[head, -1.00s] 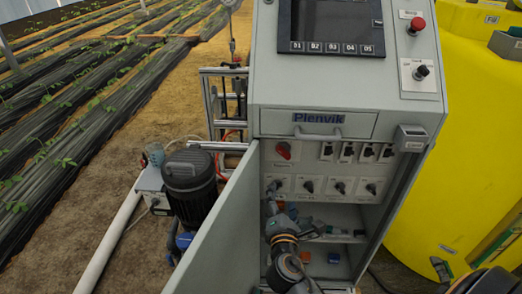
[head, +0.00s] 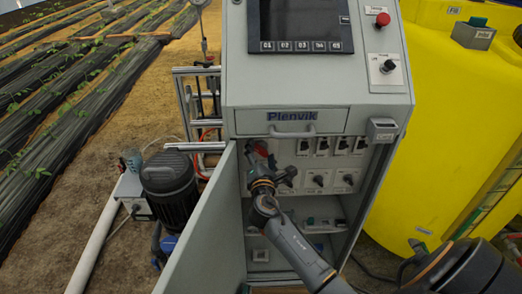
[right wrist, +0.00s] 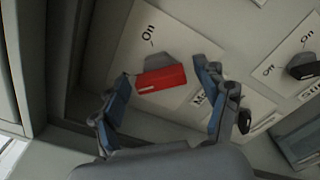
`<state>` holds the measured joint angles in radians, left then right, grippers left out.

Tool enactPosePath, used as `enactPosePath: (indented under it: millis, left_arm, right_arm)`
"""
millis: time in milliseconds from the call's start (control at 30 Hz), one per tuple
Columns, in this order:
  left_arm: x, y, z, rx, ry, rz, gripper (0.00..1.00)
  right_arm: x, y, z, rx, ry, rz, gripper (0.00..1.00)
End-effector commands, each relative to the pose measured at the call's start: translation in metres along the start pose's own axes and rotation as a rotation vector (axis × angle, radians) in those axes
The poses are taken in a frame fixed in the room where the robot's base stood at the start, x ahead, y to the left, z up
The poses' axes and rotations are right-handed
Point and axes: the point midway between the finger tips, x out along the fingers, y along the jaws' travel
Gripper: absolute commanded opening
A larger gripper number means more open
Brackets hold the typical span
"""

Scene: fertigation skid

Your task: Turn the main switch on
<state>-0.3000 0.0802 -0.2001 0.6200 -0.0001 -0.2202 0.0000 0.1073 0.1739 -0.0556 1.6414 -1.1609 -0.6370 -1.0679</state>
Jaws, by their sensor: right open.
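The red main switch (head: 261,149) sits at the upper left of the panel inside the open cabinet and is partly covered by my right gripper in the head view. In the right wrist view its red handle (right wrist: 161,78) lies nearly level in the picture, on a white plate with "On" printed above it. My right gripper (right wrist: 164,82) is open, with one blue-padded finger on each side of the handle. Whether the fingers touch it I cannot tell. In the head view the right gripper (head: 263,166) is just below the switch. My left gripper is not in view.
The open cabinet door (head: 205,230) stands left of my right arm. More breakers (head: 340,145) and dark knobs (head: 345,180) are right of the switch. The shelf below holds small parts. A yellow tank (head: 455,120) is at right, a dark pump (head: 170,190) at left.

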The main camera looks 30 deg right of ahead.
Motion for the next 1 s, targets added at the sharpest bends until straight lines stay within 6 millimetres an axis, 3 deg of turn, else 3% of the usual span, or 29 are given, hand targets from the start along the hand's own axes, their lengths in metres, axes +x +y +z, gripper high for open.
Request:
enactPosePath:
  millis: [367,633,1000]
  left_arm:
    - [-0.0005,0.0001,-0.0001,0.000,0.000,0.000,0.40]
    - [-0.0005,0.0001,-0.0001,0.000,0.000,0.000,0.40]
    - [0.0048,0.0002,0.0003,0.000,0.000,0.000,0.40]
  right_arm:
    - [0.0068,-0.0003,0.0001,0.000,0.000,0.000,0.74]
    - [0.0066,-0.0004,0.0000,0.000,0.000,0.000,0.21]
    - [0.0064,-0.0015,-0.0012,0.052,0.001,-0.001,0.19]
